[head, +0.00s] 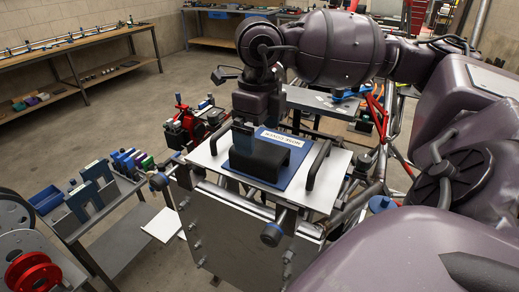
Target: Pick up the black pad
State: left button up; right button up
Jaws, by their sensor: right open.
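The black pad (266,158) lies on a blue plate (299,170) with a white label strip (282,138). The plate is on top of a silver box-like stand (225,222). My right gripper (243,143) points down at the pad's left rear end. One blue-grey finger shows in front of that end, and the other finger is hidden. The gripper is open; I cannot tell whether it touches the pad. My left gripper is not in view.
Black handles (318,165) stand up on the stand's top to the right of the pad. A cart (112,205) with blocks and bins is at left, near red reels (33,273). Tube framing is at right. Open floor lies behind left.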

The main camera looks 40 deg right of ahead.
aim_at(260, 148)
jog(key=shift+s+d+f, duration=0.1)
jog(key=shift+f, duration=2.7)
jog(key=shift+c, duration=0.2)
jog(key=c, duration=0.9)
jog(key=shift+r, duration=0.1)
